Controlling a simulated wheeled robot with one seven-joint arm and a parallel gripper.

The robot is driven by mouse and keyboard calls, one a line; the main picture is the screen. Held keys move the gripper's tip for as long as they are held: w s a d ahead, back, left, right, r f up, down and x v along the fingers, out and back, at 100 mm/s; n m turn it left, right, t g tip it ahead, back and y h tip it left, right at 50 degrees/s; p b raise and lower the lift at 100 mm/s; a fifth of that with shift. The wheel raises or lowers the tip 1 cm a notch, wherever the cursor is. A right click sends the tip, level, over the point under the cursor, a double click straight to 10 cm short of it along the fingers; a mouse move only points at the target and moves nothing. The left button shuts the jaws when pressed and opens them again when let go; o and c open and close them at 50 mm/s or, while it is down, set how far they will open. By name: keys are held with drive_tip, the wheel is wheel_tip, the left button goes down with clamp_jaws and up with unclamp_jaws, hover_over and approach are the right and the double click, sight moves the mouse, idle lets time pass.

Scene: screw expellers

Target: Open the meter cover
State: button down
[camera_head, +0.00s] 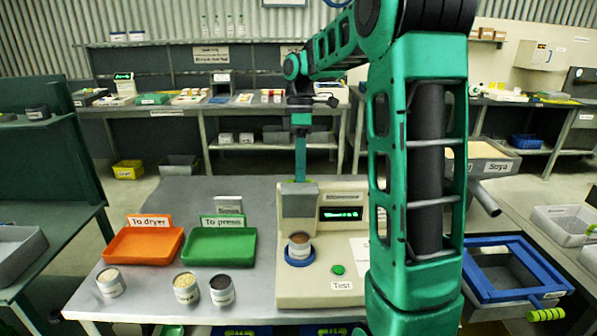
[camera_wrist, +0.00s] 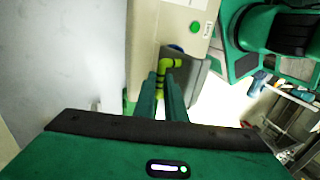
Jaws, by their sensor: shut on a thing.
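The beige meter (camera_head: 322,293) stands on the grey table with a lit display and a green Test button (camera_head: 338,269). A grey cover (camera_head: 299,203) sits on its left tower, above a cup of brown grain (camera_head: 300,246) on a blue ring (camera_head: 300,259). My gripper (camera_head: 300,172) reaches down behind the cover; its fingertips are hidden in the head view. In the wrist view, my gripper (camera_wrist: 164,84) is shut on a yellow-green handle (camera_wrist: 167,64) beside the grey cover (camera_wrist: 191,77). I cannot tell how far the cover is swung.
An orange tray (camera_head: 144,246) and a green tray (camera_head: 219,247) lie left of the meter. Several grain cups (camera_head: 187,288) stand in front of them. A blue-framed unit (camera_head: 507,268) is at the right. My arm covers the table right of the meter.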

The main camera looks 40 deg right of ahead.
drive_tip(key=c, duration=1.8)
unclamp_jaws()
drive_tip(key=shift+w+v, duration=0.2)
drive_tip(key=shift+v, duration=5.1)
